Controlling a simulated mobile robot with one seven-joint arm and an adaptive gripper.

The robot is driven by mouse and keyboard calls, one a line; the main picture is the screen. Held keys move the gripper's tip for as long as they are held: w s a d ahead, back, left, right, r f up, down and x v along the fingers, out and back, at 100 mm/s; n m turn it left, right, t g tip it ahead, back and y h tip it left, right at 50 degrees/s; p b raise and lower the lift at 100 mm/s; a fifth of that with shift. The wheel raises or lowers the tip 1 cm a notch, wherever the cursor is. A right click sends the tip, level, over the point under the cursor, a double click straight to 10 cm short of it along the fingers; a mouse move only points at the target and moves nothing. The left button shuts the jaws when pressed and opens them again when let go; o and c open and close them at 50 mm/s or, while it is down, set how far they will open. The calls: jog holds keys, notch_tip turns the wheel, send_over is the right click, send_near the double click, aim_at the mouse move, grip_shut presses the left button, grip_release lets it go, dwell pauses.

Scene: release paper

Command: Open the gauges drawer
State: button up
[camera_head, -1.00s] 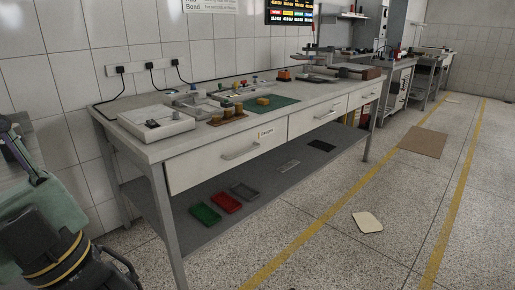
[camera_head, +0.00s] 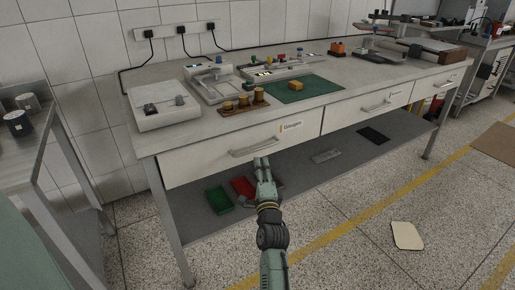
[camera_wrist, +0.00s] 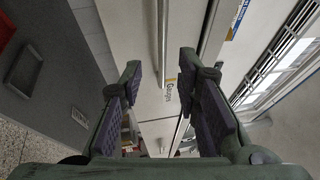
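The gauges drawer (camera_head: 210,158) is the left drawer under the workbench, with a pale front and a small label reading Gauges (camera_head: 290,127). It looks shut, its front in line with the bench. Its bar handle (camera_head: 254,147) is a silvery bar left of the label. My gripper (camera_head: 262,162) is just below and in front of the handle in the head view. In the wrist view my gripper (camera_wrist: 158,78) is open and empty, its fingers spread. The handle (camera_wrist: 163,45) runs upright in that view, between and beyond the fingertips, apart from them.
Two more drawers with handles (camera_head: 376,106) are to the right. A lower shelf (camera_head: 300,172) holds a green tray (camera_head: 219,200), a red tray (camera_head: 242,186) and darker items. Gauges and boxes stand on the bench top (camera_head: 330,70). Another table (camera_head: 42,150) stands close on the left.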

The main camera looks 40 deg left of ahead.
aim_at(257, 149)
jog(key=x, duration=0.8)
jog(key=shift+w+a+r+p, duration=0.15)
jog(key=shift+a+r+p, duration=0.05)
jog(key=shift+a+p, duration=0.2)
jog(key=shift+c, duration=0.4)
grip_shut()
jog(key=shift+d, duration=0.1)
